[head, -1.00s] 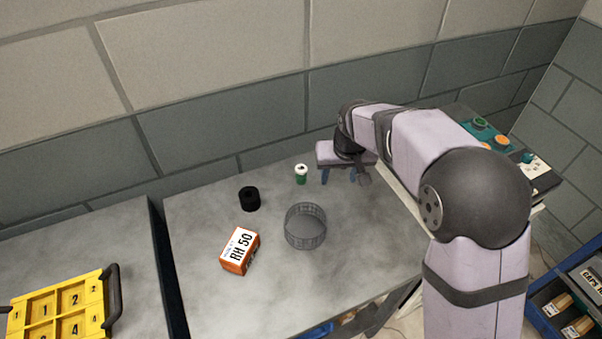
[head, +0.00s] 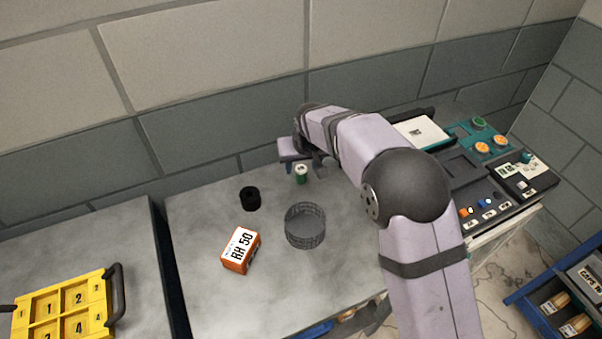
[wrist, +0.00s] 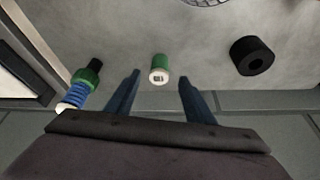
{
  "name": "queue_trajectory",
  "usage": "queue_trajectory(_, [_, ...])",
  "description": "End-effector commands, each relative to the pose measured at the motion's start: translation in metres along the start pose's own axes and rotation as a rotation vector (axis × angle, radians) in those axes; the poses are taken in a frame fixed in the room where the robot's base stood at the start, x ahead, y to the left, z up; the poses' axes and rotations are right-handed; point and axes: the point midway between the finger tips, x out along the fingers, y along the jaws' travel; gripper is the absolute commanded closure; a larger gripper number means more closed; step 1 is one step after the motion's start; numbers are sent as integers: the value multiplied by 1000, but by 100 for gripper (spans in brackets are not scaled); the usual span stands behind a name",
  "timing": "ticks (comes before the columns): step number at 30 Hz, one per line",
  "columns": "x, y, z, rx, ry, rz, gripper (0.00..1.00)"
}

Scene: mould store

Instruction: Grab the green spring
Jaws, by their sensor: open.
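A small green cylinder with a pale end (head: 301,175) stands on the grey bench near the wall. It also shows in the wrist view (wrist: 159,66), ahead of and between the fingers. I cannot make out coils on it. In the wrist view a second piece, with a green collar, a black tip and blue ribs (wrist: 80,86), is at the left; in the head view it cannot be made out. My gripper (head: 301,168) is open and empty at the back of the bench, above and behind the green cylinder. Its two blue fingers (wrist: 160,78) are apart and do not visibly touch it.
A black ring (head: 250,199) lies left of the cylinder. A round mesh basket (head: 305,226) and an orange box marked RH 50 (head: 240,250) are nearer the front. A control panel (head: 480,165) is at the right, a yellow numbered tray (head: 65,305) at the left. The wall is close behind.

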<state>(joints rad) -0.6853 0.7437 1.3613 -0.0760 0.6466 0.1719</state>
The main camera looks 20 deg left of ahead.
Motion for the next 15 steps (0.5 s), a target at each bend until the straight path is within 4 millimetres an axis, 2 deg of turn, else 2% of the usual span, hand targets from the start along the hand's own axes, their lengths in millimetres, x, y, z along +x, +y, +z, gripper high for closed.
queue_trajectory(15, [46,1,-1,0,-2,0,51])
